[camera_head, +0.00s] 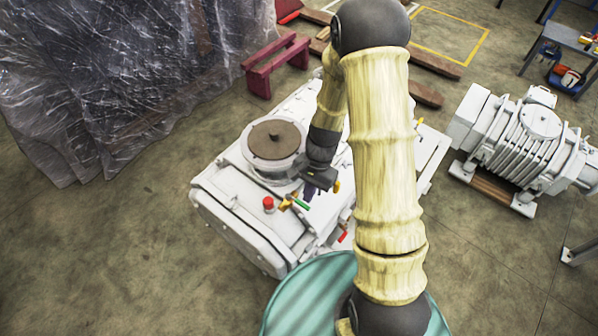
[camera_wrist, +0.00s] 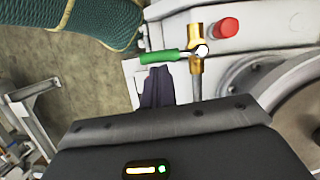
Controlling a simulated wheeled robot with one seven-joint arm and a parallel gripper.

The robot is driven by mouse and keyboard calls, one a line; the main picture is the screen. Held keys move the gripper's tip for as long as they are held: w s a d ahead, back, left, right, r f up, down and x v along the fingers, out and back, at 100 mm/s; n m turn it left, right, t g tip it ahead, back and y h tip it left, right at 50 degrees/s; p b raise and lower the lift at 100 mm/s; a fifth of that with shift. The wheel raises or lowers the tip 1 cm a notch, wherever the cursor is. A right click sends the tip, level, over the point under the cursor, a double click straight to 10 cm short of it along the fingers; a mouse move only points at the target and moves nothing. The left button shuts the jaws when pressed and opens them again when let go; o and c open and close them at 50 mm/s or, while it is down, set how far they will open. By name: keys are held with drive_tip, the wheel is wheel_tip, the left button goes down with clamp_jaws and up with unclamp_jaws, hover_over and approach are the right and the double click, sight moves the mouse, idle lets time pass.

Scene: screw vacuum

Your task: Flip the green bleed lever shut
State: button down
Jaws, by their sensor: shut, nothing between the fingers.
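The green bleed lever (camera_head: 301,203) is on the white vacuum pump (camera_head: 230,196), joined to a small brass valve (camera_head: 286,204). In the wrist view the green lever (camera_wrist: 160,56) points left from a pale round pivot, crosswise to the upright brass valve body (camera_wrist: 195,60). My gripper (camera_head: 311,192) is low over the pump top, right beside the lever. In the wrist view my gripper (camera_wrist: 158,75) shows its dark fingers together and empty, with the tips just below the green handle. I cannot tell whether they touch it.
A red cap (camera_head: 268,203) stands beside the valve, and also shows in the wrist view (camera_wrist: 225,28). A round housing with a brown lid (camera_head: 273,142) rises behind. A teal ribbed drum (camera_head: 300,295) stands in front of the pump. Another grey machine (camera_head: 525,140) is at right.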

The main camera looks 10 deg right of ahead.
idle(0.4)
drive_tip(key=b+v, duration=0.2)
drive_tip(key=v, duration=1.5)
drive_tip(key=shift+r, duration=0.15)
drive_tip(key=shift+s+d, duration=0.1)
drive_tip(key=shift+s, duration=0.05)
drive_tip(key=s+d+f+n+t+h, duration=0.1)
drive_tip(key=s+n+t+h, duration=0.1)
drive_tip(key=s+n+t, duration=0.3)
drive_tip(key=s+n, duration=0.3)
drive_tip(key=s, duration=0.1)
drive_tip(key=shift+s+d+n, duration=0.25)
drive_tip(key=shift+s+n, duration=0.05)
drive_tip(key=shift+s, duration=0.05)
drive_tip(key=shift+f, duration=0.2)
